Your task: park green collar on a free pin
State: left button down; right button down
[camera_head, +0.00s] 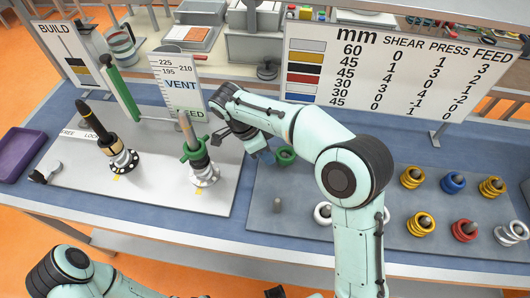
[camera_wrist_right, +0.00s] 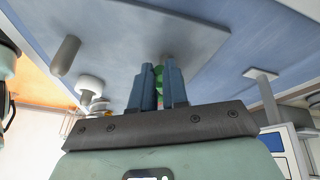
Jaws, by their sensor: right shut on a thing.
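A green collar (camera_head: 285,157) is at the left end of the grey board's (camera_head: 375,240) back row. In the right wrist view the green collar (camera_wrist_right: 159,79) shows between the fingers of my right gripper (camera_wrist_right: 158,84), in line with a grey pin (camera_wrist_right: 165,59). I cannot tell whether it is around that pin or just above it. My right gripper (camera_head: 264,149) is shut on this collar. A bare pin (camera_head: 277,205) stands at the board's front left; it also shows in the wrist view (camera_wrist_right: 66,50). My left gripper is out of view.
White (camera_head: 323,213), yellow (camera_head: 413,177), blue (camera_head: 453,183) and red (camera_head: 465,230) collars sit on the board's other pins. Two screw posts stand on the pale plate at left, one with a green winged part (camera_head: 195,151). A chart sign (camera_head: 390,75) stands behind.

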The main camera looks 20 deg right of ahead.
jog(key=shift+d, duration=0.55)
jog(key=c, duration=1.3)
grip_release()
jog(key=shift+s+f, duration=0.1)
jog(key=shift+o, duration=1.2)
jog(key=shift+d, duration=0.2)
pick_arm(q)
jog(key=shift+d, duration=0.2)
pick_arm(e)
jog(key=shift+a, duration=0.15)
jog(key=shift+a+r, duration=0.15)
jog(key=shift+r, duration=0.05)
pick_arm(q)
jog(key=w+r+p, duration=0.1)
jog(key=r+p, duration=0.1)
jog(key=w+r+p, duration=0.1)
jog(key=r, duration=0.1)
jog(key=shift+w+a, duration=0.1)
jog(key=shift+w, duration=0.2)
pick_arm(e)
jog(key=v, duration=1.3)
jog(key=shift+d+f, duration=0.15)
jog(key=shift+d, duration=0.05)
